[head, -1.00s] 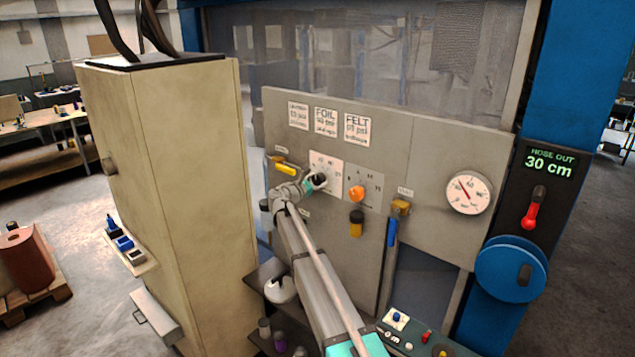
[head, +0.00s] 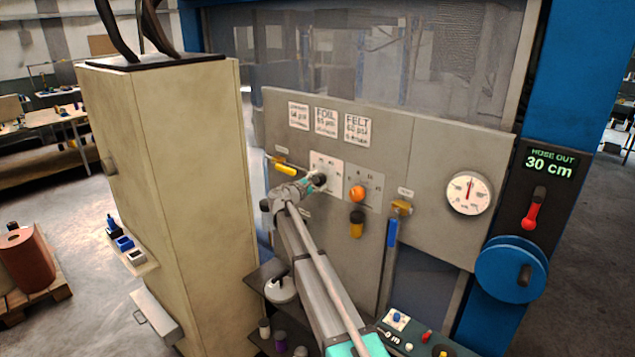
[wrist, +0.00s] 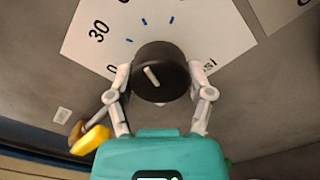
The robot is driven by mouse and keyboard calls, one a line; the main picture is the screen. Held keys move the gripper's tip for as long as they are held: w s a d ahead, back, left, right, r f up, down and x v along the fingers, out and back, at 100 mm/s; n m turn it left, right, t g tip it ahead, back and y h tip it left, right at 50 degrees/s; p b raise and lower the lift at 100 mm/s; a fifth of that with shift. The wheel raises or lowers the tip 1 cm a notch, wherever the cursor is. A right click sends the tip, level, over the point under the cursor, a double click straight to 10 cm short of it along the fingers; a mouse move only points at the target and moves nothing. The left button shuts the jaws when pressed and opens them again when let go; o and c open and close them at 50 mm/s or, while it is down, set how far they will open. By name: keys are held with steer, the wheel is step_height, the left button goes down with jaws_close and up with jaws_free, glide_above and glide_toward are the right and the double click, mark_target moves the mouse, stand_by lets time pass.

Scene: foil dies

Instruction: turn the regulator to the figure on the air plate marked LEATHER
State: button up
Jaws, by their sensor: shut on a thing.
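The regulator, a black knob (head: 320,178), sits on a white scale plate (head: 327,163) on the grey panel. In the wrist view the knob (wrist: 165,88) shows a short white mark slanting to the upper left; the scale shows 30, 0 and "psi". My gripper (head: 314,183) is shut on the knob, one finger on each side. The LEATHER air plate (head: 298,115) is the leftmost of three small plates; its figure is too small to read surely. The round gauge (head: 468,193) at the right has a red needle pointing about straight up.
An orange knob (head: 357,194) with its own scale is just right of the regulator. A yellow-handled lever (head: 286,170) is close at the upper left. A blue-handled valve (head: 392,232) hangs further right. A tall beige cabinet (head: 165,200) stands to the left.

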steer(key=o, duration=1.1)
steer(key=shift+s+a, duration=0.1)
steer(key=v, duration=1.1)
steer(key=shift+s+a, duration=0.2)
steer(key=shift+a, duration=0.05)
